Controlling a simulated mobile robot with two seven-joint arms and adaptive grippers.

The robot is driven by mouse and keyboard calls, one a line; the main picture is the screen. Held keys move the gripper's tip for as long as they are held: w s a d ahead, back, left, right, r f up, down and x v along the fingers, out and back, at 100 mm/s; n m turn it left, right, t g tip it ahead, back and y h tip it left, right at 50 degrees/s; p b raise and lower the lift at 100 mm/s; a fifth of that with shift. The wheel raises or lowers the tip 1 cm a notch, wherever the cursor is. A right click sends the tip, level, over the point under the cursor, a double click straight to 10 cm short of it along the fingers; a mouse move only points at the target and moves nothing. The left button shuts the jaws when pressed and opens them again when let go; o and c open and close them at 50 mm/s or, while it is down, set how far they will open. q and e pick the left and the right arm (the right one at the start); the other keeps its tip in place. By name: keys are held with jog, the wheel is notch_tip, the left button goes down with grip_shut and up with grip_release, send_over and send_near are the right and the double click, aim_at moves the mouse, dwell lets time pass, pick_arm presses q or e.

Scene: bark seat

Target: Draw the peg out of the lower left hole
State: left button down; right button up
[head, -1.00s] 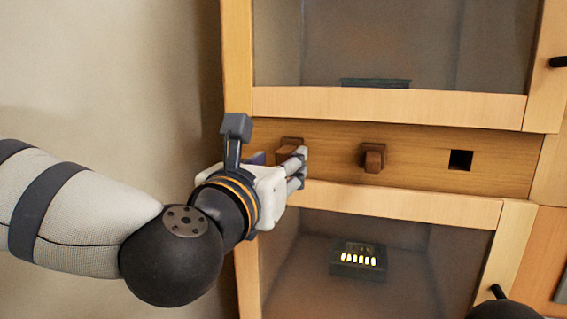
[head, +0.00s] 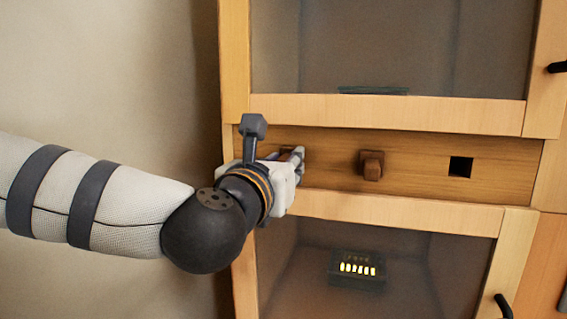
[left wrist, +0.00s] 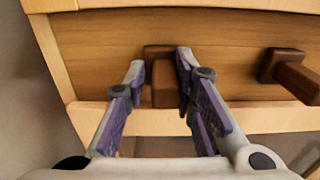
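A brown wooden peg (left wrist: 163,85) sticks out of a square collar at the left end of the wooden rail (left wrist: 230,50). In the head view my left gripper (head: 297,156) mostly hides this peg. In the left wrist view my left gripper (left wrist: 160,66) is open, with one finger on each side of the peg. The right finger is very close to the peg or touching it; a small gap shows on the left. A second peg (head: 371,165) stands in the middle of the rail. A square hole (head: 460,166) at the right is empty. My right gripper is not in view.
Glazed doors with pale frames lie above (head: 390,108) and below (head: 400,210) the rail. Black handles (head: 503,305) stick out at the right. A dark box with lit yellow slots (head: 357,268) is behind the lower glass. A bare wall is at left.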

pick_arm(q)
jog(key=shift+s, duration=0.1)
jog(key=p+v, duration=0.3)
jog(key=v, duration=0.7)
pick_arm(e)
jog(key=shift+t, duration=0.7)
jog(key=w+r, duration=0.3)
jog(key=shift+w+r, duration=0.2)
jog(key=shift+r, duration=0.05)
pick_arm(q)
jog(key=shift+s, duration=0.1)
